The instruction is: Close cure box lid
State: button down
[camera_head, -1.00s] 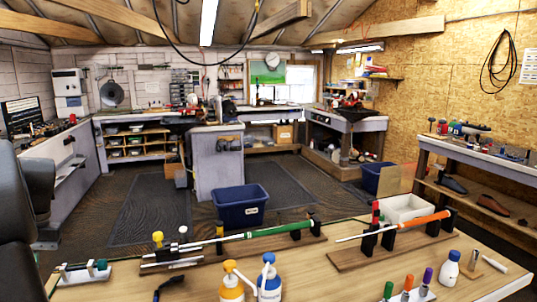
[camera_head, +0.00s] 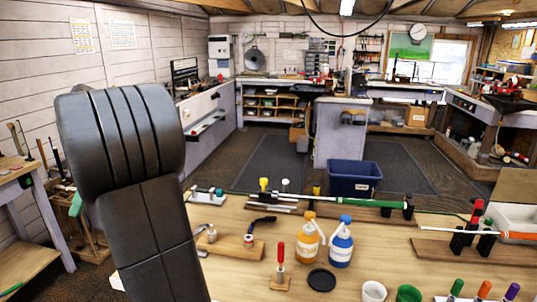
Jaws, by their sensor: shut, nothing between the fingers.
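An open white box (camera_head: 516,217) stands at the right edge of the head view, behind the workbench's club stands, and is partly cut off. It appears to be the cure box. A flat tan panel (camera_head: 516,187) stands up at its back edge and looks like its raised lid. My dark arm link fills the left foreground, well away from the box. My gripper is out of the picture.
The wooden workbench (camera_head: 225,275) holds an orange-labelled bottle (camera_head: 308,243), a blue-labelled bottle (camera_head: 341,245), a black disc (camera_head: 321,280) and several colored markers. A golf club (camera_head: 350,205) lies across stands. A blue bin (camera_head: 354,178) is beyond the bench.

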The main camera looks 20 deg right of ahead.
aim_at(512, 186)
jog(key=k+l, duration=0.15)
jog(key=l, duration=0.2)
jog(key=k+l, duration=0.2)
jog(key=l, duration=0.15)
jog(key=k+l, duration=0.15)
jog(key=l, duration=0.15)
jog(key=k+l, duration=0.15)
jog(key=l, duration=0.2)
jog(key=k+l, duration=0.2)
jog(key=l, duration=0.15)
jog(key=k+l, duration=0.15)
jog(key=l, duration=0.2)
jog(key=k+l, duration=0.15)
jog(key=l, duration=0.3)
jog(key=k+l, duration=0.15)
jog(key=l, duration=0.3)
jog(key=k+l+z, duration=0.1)
jog(key=l, duration=0.35)
jog(key=k+l, duration=0.15)
jog(key=l, duration=0.3)
jog(key=k+l, duration=0.1)
jog(key=l, duration=1.15)
jog(key=i+l+z, duration=0.1)
jog(key=l, duration=0.65)
jog(key=i+l, duration=0.1)
jog(key=l, duration=0.65)
jog(key=i+l+z, duration=0.1)
jog(key=i, duration=1.5)
jog(key=i+j, duration=0.1)
jog(key=i, duration=0.1)
